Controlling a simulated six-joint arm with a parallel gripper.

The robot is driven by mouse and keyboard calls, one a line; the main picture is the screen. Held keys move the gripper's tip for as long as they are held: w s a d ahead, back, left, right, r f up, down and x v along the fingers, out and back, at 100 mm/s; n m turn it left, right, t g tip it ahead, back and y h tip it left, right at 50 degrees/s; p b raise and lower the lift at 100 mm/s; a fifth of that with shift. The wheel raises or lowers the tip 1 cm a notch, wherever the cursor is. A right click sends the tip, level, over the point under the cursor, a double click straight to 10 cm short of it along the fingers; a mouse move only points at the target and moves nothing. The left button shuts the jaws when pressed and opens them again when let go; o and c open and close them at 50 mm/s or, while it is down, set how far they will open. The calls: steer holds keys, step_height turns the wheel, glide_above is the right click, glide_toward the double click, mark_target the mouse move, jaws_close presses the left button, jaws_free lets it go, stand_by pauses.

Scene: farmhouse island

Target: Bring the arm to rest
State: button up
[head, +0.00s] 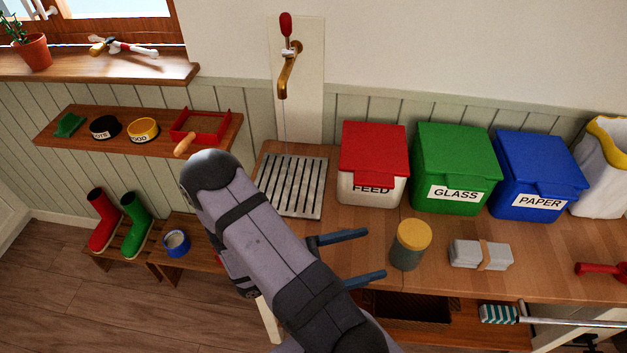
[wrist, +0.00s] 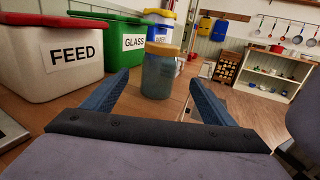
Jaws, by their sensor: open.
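My gripper (head: 377,255) is open and empty, with its two blue fingers pointing right over the front part of the wooden counter (head: 340,222). In the wrist view the fingers of my gripper (wrist: 157,88) stand wide apart. A jar (head: 407,252) with a yellow lid stands on the counter just beyond the fingertips. In the wrist view the jar (wrist: 158,76) shows between and beyond the fingers, apart from them. My arm reaches across the middle of the head view and hides part of the counter's left front.
Behind stand a FEED bin (head: 372,185), a green GLASS bin (head: 453,180) and a blue PAPER bin (head: 538,185). A grey bundle (head: 481,254) lies right of the jar. A metal drain grate (head: 293,187) lies under a brass tap (head: 288,75). A red-handled thing (head: 600,270) lies at right.

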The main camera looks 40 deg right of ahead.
steer(key=s+a+r+m+y+p, duration=0.2)
steer(key=s+a+m+y+p, duration=0.1)
steer(key=a+m+y, duration=0.8)
steer(key=w+a+r+m+t+y, duration=0.2)
steer(key=w+a+r+t+y, duration=0.2)
steer(key=w+a, duration=0.5)
steer(key=t+y, duration=0.1)
steer(key=t, duration=0.1)
steer(key=shift+a+m+t+y, duration=0.3)
steer(key=shift+t, duration=0.1)
